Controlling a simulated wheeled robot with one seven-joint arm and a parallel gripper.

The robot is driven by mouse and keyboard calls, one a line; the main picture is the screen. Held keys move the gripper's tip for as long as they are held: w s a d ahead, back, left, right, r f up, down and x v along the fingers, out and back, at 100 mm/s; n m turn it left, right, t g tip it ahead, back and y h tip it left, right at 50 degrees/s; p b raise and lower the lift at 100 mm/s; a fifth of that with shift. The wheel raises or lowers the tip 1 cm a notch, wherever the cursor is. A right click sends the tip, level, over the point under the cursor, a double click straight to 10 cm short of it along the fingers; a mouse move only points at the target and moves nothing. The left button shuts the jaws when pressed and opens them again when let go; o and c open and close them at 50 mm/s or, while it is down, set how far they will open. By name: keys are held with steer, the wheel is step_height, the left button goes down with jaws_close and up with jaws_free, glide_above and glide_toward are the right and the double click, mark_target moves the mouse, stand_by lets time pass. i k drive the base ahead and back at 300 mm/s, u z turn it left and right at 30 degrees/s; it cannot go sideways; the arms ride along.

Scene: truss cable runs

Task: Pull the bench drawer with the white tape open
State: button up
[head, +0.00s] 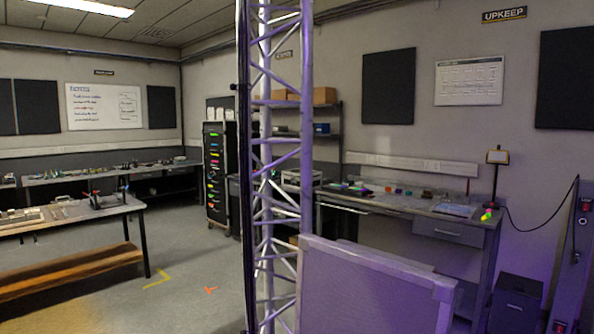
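A grey bench (482,218) stands against the right wall under the UPKEEP sign. A drawer front (450,231) shows under its top near the right end and looks shut. A small pale strip shows on this front; I cannot tell if it is white tape or a handle. A second pale strip (342,208) shows under the bench top farther left, too small to make out. The truss and a grey panel hide the bench's left and lower parts. My gripper is not in view.
An upright truss (277,150) with cables stands close in front. A grey framed panel (370,290) blocks the lower middle. A dark bin (516,302) stands right of the bench. A table (70,213) stands at left. Floor (190,270) between table and truss is clear.

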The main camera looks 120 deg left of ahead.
mark_target(176, 169)
steer(key=u, duration=4.9)
steer(key=i, duration=6)
